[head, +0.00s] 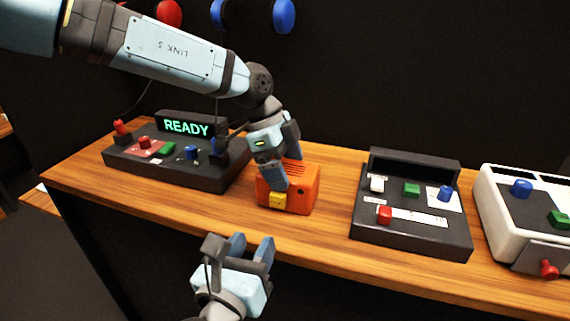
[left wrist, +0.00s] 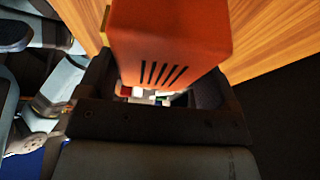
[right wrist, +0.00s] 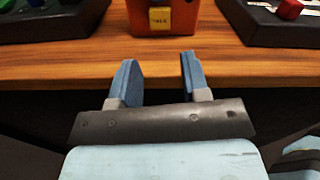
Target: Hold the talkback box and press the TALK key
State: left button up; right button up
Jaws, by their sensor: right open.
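The orange talkback box (head: 303,189) stands on the wooden bench with a yellow TALK key (head: 277,200) low on its front. My left gripper (head: 281,160) reaches down from above and is shut on the box, one finger at its front face. In the left wrist view the slotted orange box (left wrist: 170,40) fills the space between the fingers. My right gripper (head: 252,249) is open and empty, in front of the bench edge and below the box. In the right wrist view the TALK key (right wrist: 160,17) shows ahead, beyond the fingertips (right wrist: 159,68) and apart from them.
A dark console with a lit READY sign (head: 187,127) stands to the left of the box. A dark panel (head: 415,232) with coloured keys and a white panel (head: 487,185) stand to the right. Headphones hang on the back wall. The bench's front strip (head: 225,222) is clear.

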grip_shut()
dwell(1.6)
